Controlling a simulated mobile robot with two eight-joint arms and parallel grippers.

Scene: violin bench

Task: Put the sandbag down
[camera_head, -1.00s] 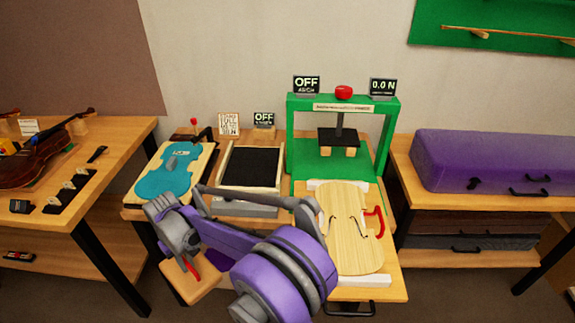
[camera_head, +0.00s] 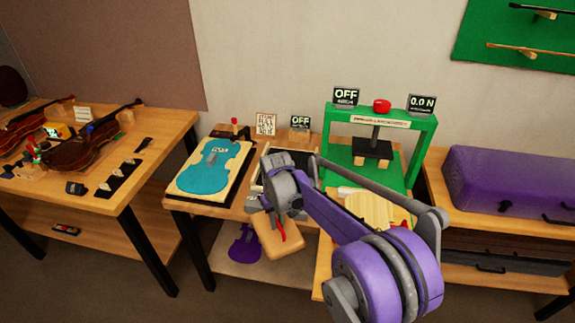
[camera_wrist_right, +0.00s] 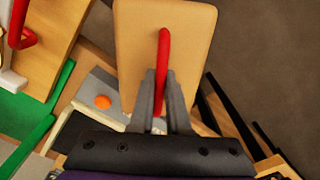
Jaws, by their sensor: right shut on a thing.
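The sandbag (camera_head: 278,240) is a tan, rounded block shape with a red handle. My right gripper (camera_head: 278,212) is shut on that handle and holds the bag in front of the middle bench's front edge, over the lower shelf in the picture. In the right wrist view the two fingers (camera_wrist_right: 161,90) close on the red handle, and the sandbag (camera_wrist_right: 185,50) fills the top middle. I cannot tell whether the bag touches anything. My left gripper is not in view.
A blue violin-shaped piece (camera_head: 212,165) lies on a board on the bench. A green press (camera_head: 428,135) stands behind a pale violin plate (camera_head: 370,207), partly hidden by my arm. A purple case (camera_head: 510,185) is at right. Violins (camera_head: 85,145) lie on the left table.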

